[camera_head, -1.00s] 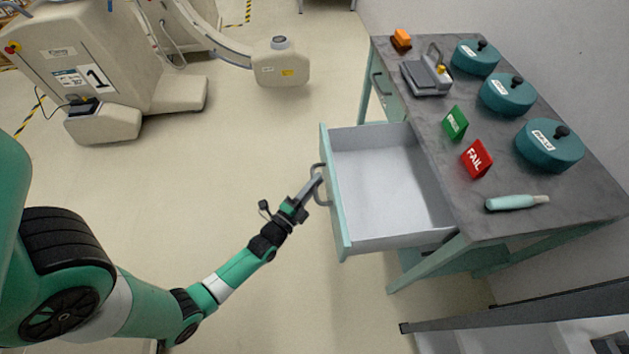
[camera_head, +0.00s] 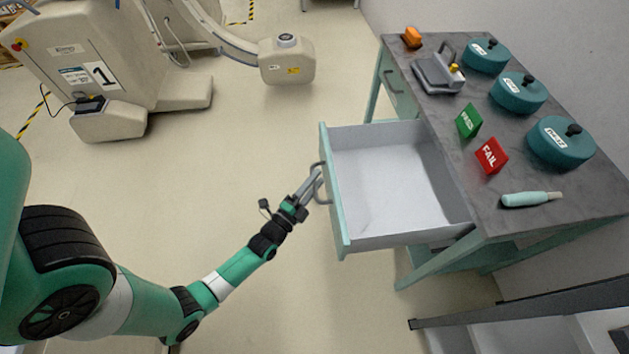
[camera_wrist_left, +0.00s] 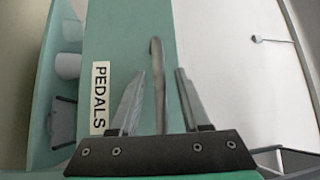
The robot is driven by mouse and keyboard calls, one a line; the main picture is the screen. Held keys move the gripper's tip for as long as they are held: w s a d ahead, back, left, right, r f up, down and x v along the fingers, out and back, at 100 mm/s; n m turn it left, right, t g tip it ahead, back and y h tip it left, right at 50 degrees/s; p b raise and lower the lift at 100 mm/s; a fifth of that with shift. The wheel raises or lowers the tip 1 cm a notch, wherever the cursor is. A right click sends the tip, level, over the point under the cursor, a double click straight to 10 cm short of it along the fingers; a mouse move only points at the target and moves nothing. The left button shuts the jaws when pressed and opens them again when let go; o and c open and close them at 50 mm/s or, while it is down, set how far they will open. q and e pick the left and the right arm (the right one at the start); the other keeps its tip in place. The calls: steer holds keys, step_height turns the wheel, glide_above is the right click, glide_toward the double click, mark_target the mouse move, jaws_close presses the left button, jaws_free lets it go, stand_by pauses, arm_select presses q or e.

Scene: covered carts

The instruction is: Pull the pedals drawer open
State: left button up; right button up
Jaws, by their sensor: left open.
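The pedals drawer (camera_head: 393,240) is pulled far out of the grey-topped table and its inside looks empty. Its green front bears a PEDALS label (camera_wrist_left: 100,98) in the left wrist view. A grey bow handle (camera_head: 316,184) is on that front, and it also shows in the left wrist view (camera_wrist_left: 157,75). My left gripper (camera_head: 312,181) is at the handle with its fingers open. In the left wrist view the handle stands between the two fingers of my left gripper (camera_wrist_left: 156,92), with gaps visible. My right gripper is not in view.
On the tabletop (camera_head: 455,155) are several teal lidded pots (camera_head: 560,148), a green sign (camera_head: 468,121), a red FAIL sign (camera_head: 491,156), a grey device (camera_head: 438,76), an orange block (camera_head: 411,37) and a pale teal tool (camera_head: 530,199). Clear floor lies left of the drawer.

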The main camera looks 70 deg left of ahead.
arm_select(q)
steer(key=shift+s, duration=0.15)
steer(key=shift+s+d, duration=0.2)
steer(key=shift+s, duration=0.05)
steer(key=p+v, duration=0.2)
steer(key=v, duration=0.9)
steer(key=shift+w+a, duration=0.1)
steer(key=shift+w, duration=0.05)
